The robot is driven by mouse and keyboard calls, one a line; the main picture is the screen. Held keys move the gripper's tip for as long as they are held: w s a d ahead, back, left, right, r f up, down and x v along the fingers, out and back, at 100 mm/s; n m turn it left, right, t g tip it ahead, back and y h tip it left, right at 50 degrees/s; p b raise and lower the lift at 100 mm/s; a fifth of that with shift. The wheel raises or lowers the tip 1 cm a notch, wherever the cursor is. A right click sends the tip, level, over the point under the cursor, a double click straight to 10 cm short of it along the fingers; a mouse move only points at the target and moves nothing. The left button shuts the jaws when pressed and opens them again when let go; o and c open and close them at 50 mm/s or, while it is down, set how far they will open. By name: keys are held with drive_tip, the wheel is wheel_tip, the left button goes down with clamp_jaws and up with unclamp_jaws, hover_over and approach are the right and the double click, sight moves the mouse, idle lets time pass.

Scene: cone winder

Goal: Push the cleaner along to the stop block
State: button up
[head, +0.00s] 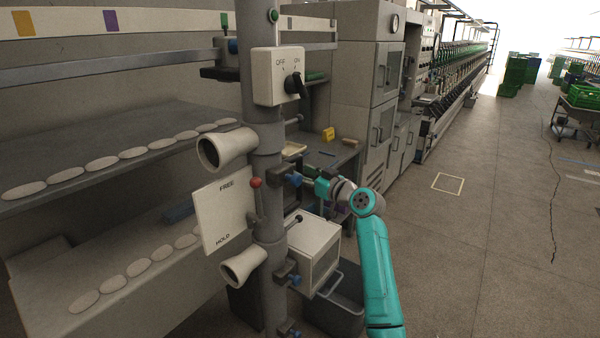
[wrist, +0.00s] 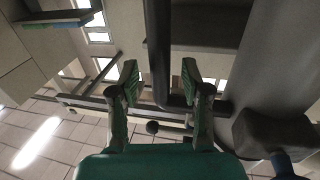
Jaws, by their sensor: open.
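I take the cleaner to be the tall grey column (head: 271,150) with cream nozzles, an OFF/ON switch box (head: 277,77) and a FREE/HOLD plate (head: 222,212). A red-knobbed lever (head: 256,183) beside the plate has its knob at about the height of FREE. My gripper (head: 322,187) is just right of the column, partly hard to make out. In the wrist view my gripper (wrist: 160,78) is open, its fingers either side of a dark bent bar (wrist: 158,45) running toward a grey post (wrist: 262,75). I cannot tell whether they touch. I cannot identify the stop block.
A rail (head: 160,20) with yellow, purple and green marks runs behind the column. Shelves with pale oval pads (head: 103,163) lie left. A cream box (head: 314,253) and a grey bin (head: 335,303) stand low by the column. Grey cabinets (head: 365,70) stand behind.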

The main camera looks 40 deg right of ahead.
drive_tip(key=s+d, duration=0.1)
drive_tip(key=s, duration=0.8)
drive_tip(key=shift+s, duration=0.4)
